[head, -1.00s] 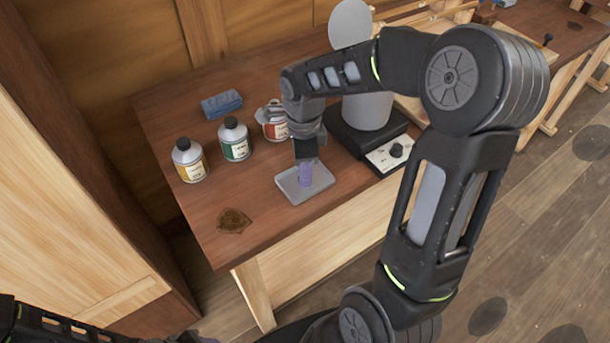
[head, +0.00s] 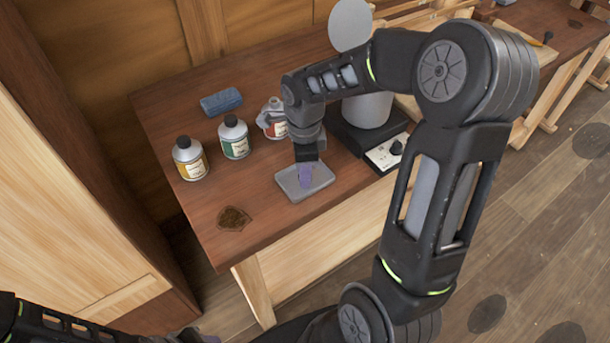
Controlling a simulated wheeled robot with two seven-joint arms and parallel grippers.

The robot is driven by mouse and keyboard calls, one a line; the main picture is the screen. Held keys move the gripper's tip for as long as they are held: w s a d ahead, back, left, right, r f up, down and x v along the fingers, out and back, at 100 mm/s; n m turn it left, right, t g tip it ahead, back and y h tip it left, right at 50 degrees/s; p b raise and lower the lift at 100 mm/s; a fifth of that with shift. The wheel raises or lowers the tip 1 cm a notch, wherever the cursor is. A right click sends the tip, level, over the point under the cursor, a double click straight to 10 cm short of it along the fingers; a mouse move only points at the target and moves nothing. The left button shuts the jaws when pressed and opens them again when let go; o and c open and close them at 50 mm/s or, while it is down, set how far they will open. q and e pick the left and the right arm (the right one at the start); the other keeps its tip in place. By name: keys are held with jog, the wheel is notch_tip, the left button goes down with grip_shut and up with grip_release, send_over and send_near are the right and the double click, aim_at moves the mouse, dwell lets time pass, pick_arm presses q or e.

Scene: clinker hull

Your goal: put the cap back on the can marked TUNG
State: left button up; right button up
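Three cans stand in a row on the bench: one with a yellow label (head: 191,164), one with a green label (head: 235,143), one with a red label (head: 271,121). The first two wear black caps. The red-label can shows no black cap, and my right arm partly covers it. The lettering is too small to read. My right gripper (head: 306,172) points down over a grey tray (head: 322,184). No loose cap is clearly visible. My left gripper is out of view.
A blue folded cloth (head: 221,102) lies behind the cans. A dark stain (head: 233,219) marks the bench's front left. A black-based device with a pale control panel (head: 386,153) stands right of the tray. The bench (head: 255,190) is clear between cans and tray.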

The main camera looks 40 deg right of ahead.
grip_shut()
jog(key=shift+r, duration=0.1)
notch_tip(320, 180, up, 10)
jog(key=b, duration=0.1)
dwell(0.5)
dwell(0.4)
